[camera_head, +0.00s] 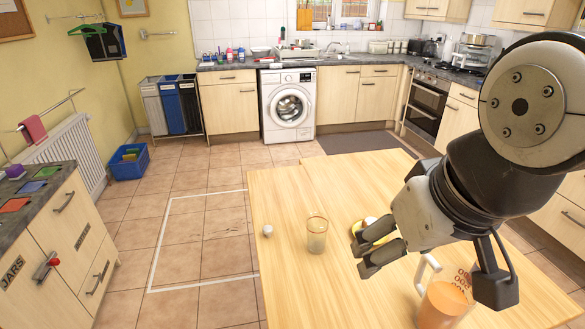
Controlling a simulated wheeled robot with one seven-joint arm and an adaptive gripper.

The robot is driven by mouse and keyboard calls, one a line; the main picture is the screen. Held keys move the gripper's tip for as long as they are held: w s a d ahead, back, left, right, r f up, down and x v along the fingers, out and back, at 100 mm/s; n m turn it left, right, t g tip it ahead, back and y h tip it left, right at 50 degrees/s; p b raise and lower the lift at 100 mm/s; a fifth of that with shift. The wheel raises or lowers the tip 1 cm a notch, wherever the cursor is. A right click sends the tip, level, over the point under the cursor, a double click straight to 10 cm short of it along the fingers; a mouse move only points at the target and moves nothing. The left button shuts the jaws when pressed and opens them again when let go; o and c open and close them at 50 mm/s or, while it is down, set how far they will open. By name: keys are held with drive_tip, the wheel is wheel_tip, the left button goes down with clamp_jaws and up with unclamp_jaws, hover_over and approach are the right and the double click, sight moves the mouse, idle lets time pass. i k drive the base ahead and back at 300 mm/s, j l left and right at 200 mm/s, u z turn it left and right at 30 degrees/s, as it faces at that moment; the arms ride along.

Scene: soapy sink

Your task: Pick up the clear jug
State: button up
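A see-through jug (442,304) with orange contents and a pale handle stands near the right front part of the wooden table (290,290). Dark ring-like marks show on its upper side. My arm hides part of it, and the picture's lower edge cuts off its bottom. My gripper (362,254) is up and to the left of the jug in the picture, apart from its handle. Its two fingers point left with a gap between them, and I see nothing held. A clear tumbler (317,236) with an amber rim, without a handle, stands left of my gripper.
A small pale round object (267,231) lies left of the tumbler. A yellow-rimmed dish (357,229) with something pale on it is partly hidden behind my fingers. The table's left front area is bare. Counters and a washing machine (289,105) stand far back.

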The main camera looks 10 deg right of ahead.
sight(447, 300)
drive_tip(key=l, duration=0.55)
drive_tip(key=k+l+u, duration=0.1)
drive_tip(key=l+u, duration=0.15)
drive_tip(key=l, duration=0.2)
drive_tip(key=k+l+u, duration=0.1)
drive_tip(key=l+u, duration=0.15)
drive_tip(key=l, duration=0.15)
drive_tip(key=k+l+u, duration=0.2)
drive_tip(key=l, duration=0.2)
drive_tip(key=u, duration=0.95)
